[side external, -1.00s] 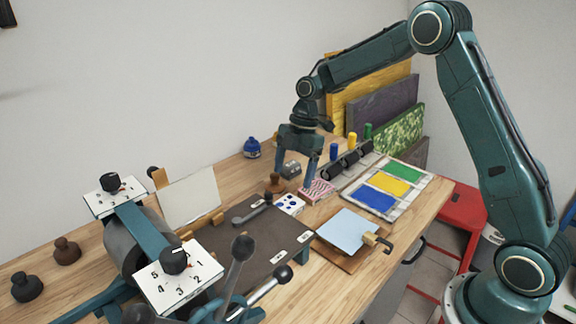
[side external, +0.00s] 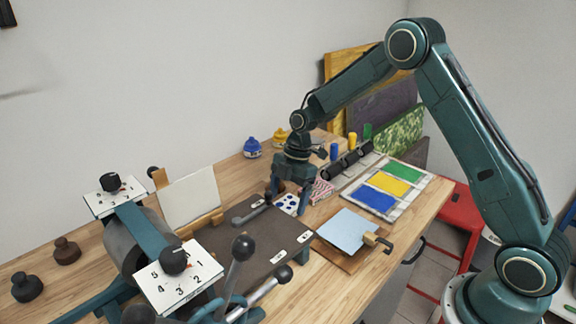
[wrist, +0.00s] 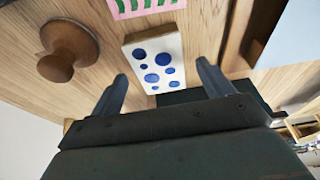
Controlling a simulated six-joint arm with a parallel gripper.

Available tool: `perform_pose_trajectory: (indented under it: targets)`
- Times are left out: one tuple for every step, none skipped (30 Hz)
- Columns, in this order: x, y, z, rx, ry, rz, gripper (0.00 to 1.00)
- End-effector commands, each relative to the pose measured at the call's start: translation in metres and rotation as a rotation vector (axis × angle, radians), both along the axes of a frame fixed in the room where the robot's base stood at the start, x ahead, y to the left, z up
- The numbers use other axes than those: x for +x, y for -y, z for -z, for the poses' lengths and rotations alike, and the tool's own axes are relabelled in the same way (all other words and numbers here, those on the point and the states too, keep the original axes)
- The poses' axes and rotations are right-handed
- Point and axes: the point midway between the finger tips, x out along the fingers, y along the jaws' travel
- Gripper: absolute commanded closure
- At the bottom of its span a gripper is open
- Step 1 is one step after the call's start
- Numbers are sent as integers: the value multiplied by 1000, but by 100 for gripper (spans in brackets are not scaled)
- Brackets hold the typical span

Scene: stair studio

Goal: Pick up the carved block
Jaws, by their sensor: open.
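Two small patterned blocks could be the carved block; I cannot tell which is meant. A white block with blue dots (side external: 289,204) lies flat on the table at the edge of the dark press bed, and it also shows in the wrist view (wrist: 153,62). A pink-edged block with a striped pattern (side external: 321,189) lies just behind it to the right, cut off at the top of the wrist view (wrist: 143,8). My gripper (side external: 288,205) is open and empty. Its fingertips, also in the wrist view (wrist: 162,70), spread either side of the dotted block; contact cannot be told.
A brown turned knob (wrist: 68,52) stands left of the dotted block in the wrist view. The dark press bed (side external: 245,245) is in front. A pale blue plate on a board (side external: 352,232) and a colour tray (side external: 395,187) lie to the right.

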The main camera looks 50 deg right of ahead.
Motion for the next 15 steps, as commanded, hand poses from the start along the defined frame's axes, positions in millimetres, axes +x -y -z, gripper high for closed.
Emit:
perform_pose_trajectory:
  targets:
    - [0, -1, 6, 0, -2, -1, 20]
    - [0, -2, 8, -1, -2, 0, 20]
    - [0, -3, 11, -1, -2, 0, 20]
    - [0, -3, 12, -1, -1, 1, 20]
    - [0, -3, 13, -1, 0, 1, 20]
    - [0, -4, 14, -1, 0, 1, 20]
    - [0, -4, 15, -1, 1, 1, 20]
    - [0, -4, 15, -1, 1, 1, 20]
    - [0, -4, 15, -1, 1, 1, 20]
    - [0, -4, 15, -1, 1, 1, 20]
    - [0, -4, 15, -1, 1, 1, 20]
    - [0, -4, 15, -1, 1, 1, 20]
    - [0, -4, 15, -1, 1, 1, 20]
    - [0, -4, 15, -1, 1, 1, 20]
    - [0, -4, 14, -1, 1, 1, 20]
